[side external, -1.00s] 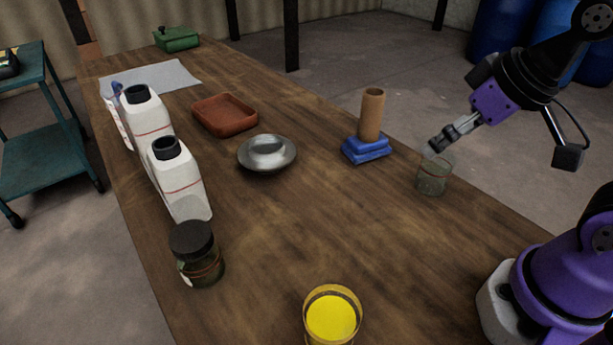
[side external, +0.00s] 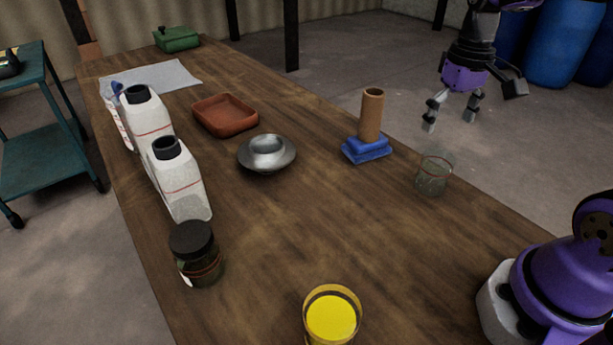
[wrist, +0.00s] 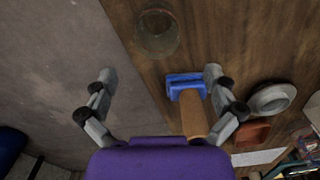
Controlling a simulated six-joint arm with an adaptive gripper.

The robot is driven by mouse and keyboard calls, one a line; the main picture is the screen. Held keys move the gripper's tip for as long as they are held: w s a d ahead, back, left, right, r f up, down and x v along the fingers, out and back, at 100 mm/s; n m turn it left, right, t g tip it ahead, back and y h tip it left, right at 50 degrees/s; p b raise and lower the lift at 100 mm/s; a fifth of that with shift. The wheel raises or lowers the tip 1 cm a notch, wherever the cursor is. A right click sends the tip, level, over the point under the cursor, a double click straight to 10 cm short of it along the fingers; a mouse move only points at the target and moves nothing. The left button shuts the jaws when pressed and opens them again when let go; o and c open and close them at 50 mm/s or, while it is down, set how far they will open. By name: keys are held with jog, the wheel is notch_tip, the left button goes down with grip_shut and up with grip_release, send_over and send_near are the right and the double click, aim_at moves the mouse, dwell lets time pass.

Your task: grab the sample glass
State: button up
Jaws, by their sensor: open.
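The sample glass, a clear greenish tumbler (side external: 433,176), stands upright on the wooden table near its right edge. In the wrist view the glass (wrist: 157,34) shows at the top, beyond my fingertips and not between them. My gripper (side external: 449,120) is open and empty, raised above the glass and behind it in the side view. In the wrist view my gripper (wrist: 158,75) has its two fingers wide apart, with floor, table edge and part of the blue block between or beside them.
A tan cylinder (side external: 371,115) stands on a blue folded block (side external: 366,150) left of the glass. A metal dish (side external: 267,153), a reddish tray (side external: 225,115), white bottles (side external: 182,182), a dark-lidded jar (side external: 197,255) and a yellow-filled cup (side external: 331,318) stand elsewhere.

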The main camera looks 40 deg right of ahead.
aim_at(439, 157)
jog(key=f, duration=1)
jog(key=shift+s+d+f, duration=0.1)
jog(key=shift+d+f, duration=0.1)
jog(key=shift+f, duration=0.05)
jog(key=c, duration=1.4)
